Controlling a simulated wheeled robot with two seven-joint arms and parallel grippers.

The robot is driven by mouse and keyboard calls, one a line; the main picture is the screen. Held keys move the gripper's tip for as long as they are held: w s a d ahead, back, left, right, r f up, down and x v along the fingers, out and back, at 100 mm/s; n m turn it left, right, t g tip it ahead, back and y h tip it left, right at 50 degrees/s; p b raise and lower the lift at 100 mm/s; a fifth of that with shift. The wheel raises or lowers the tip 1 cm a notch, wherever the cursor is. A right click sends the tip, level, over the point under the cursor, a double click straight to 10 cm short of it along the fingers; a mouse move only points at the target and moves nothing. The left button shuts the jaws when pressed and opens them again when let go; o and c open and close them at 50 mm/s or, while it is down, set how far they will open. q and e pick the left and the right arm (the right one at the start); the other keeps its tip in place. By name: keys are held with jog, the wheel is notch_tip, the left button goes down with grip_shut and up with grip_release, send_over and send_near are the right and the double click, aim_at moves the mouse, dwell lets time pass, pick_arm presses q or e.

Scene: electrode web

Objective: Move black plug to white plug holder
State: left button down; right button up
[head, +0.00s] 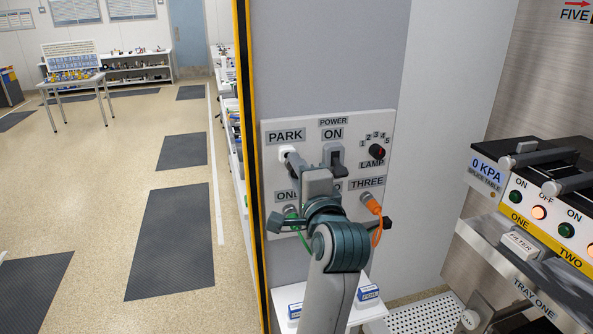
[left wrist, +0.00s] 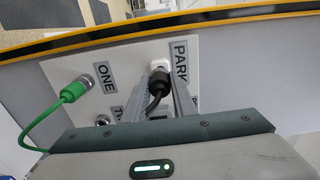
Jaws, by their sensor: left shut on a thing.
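The white plug holder (head: 286,152) is on the upright panel under the PARK label. It also shows in the left wrist view (left wrist: 159,65). The black plug (left wrist: 156,84) is at the holder's mouth, lined up with it and seemingly touching; how deep it sits is unclear. Its black cable curls back between my fingers. My left gripper (head: 297,164) reaches up to the panel at PARK, and in the left wrist view its fingers (left wrist: 166,88) are shut on the black plug. In the head view the plug is mostly hidden by the gripper. My right gripper is out of view.
A green plug (left wrist: 73,91) is in socket ONE and an orange plug (head: 373,206) in THREE. The POWER switch (head: 333,156) and LAMP knob (head: 376,151) are close by. A machine with lit buttons (head: 539,212) stands at the right.

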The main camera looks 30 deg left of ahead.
pick_arm(q)
jog(key=shift+b, duration=1.25)
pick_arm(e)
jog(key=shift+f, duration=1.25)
